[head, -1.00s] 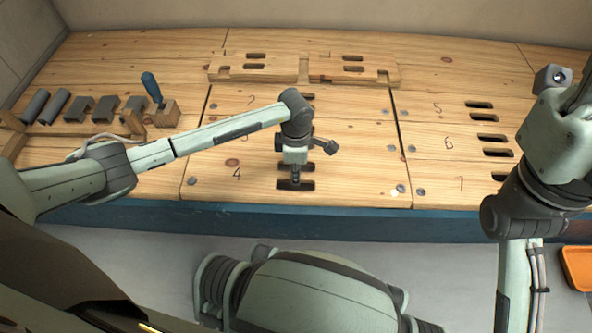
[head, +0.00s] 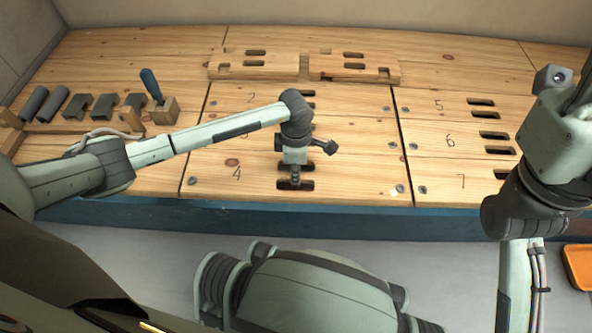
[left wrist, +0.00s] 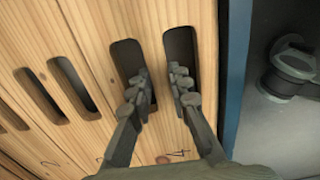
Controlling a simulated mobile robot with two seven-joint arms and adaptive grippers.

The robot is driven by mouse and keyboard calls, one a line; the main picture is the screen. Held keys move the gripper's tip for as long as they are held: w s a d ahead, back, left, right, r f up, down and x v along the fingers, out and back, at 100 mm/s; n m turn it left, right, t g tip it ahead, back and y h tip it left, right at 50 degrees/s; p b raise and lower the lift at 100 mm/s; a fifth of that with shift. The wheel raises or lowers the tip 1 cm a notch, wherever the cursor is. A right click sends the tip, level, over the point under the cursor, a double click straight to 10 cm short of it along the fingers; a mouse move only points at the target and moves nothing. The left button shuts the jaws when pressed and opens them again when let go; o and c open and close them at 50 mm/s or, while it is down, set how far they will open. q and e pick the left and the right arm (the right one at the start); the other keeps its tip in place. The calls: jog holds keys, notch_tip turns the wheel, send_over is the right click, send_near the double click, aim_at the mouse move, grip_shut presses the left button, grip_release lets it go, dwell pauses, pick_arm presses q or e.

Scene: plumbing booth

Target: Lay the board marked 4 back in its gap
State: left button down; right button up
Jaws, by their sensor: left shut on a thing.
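The board marked 4 (head: 350,181) is a pale wooden plank with two dark slots, at the front of the middle bay. It lies beside board 3, along the blue front edge, and looks about level with its neighbour. My left gripper (head: 295,181) reaches down onto it from above. In the left wrist view, the fingers of my left gripper (left wrist: 160,90) are at the two slots of board 4 (left wrist: 206,40), shut on the wood strip between them. The fingertips are partly hidden in the slots. My right arm stands at the right, its fingers out of view.
Two notched boards (head: 255,66) (head: 352,69) lie at the back. Boards 5, 6 and 7 (head: 440,180) fill the right bay. At the left, a blue-handled tool (head: 151,82) stands at a wooden block beside several grey pieces (head: 75,106). An orange tray (head: 580,268) is at lower right.

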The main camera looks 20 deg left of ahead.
pick_arm(q)
jog(key=shift+f, duration=0.2)
jog(key=c, duration=1.4)
grip_release()
jog(key=shift+o, duration=0.3)
jog(key=shift+f, duration=0.15)
notch_tip(320, 180, up, 8)
jog(key=shift+r, duration=0.1)
